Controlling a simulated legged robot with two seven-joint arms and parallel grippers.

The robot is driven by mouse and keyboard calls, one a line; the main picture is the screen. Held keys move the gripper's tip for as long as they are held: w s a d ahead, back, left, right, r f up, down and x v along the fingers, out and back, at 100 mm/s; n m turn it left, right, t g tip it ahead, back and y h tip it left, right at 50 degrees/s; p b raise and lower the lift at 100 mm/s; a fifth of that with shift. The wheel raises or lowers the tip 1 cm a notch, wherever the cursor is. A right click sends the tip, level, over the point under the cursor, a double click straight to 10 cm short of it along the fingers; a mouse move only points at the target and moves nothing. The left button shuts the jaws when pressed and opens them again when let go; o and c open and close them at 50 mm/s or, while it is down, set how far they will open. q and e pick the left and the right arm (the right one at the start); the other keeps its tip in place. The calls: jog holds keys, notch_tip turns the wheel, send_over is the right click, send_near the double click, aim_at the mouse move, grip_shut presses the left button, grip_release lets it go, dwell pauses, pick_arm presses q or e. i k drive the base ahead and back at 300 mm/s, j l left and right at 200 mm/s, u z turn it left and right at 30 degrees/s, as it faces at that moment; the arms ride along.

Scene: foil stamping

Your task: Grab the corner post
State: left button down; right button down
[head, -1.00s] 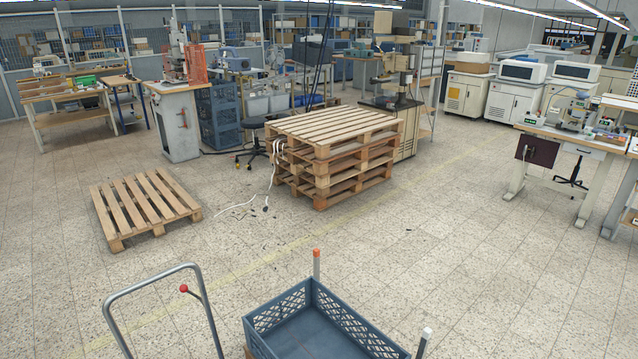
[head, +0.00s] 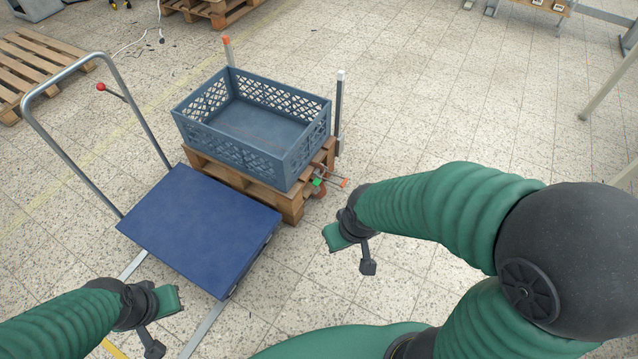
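A grey upright corner post (head: 339,115) with a white cap stands at the right rear corner of the wooden pallet (head: 290,207). A second post (head: 227,50) with an orange cap stands behind the blue-grey crate, its lower part hidden. My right gripper (head: 352,254) is open and empty, below and to the right of the pallet's front right corner, apart from both posts. My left gripper (head: 162,324) looks open and empty at the lower left, below the blue platform.
The empty crate (head: 250,160) sits on the pallet. A blue lift table (head: 200,225) with a push handle (head: 62,75) stands left of it. Small orange and green parts (head: 328,182) stick out at the pallet's right corner.

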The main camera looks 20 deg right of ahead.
aim_at(341, 74)
jog(key=i+l+z, duration=0.5)
jog(key=i, duration=0.4)
jog(key=i+l+z, duration=0.25)
jog(key=i, duration=0.2)
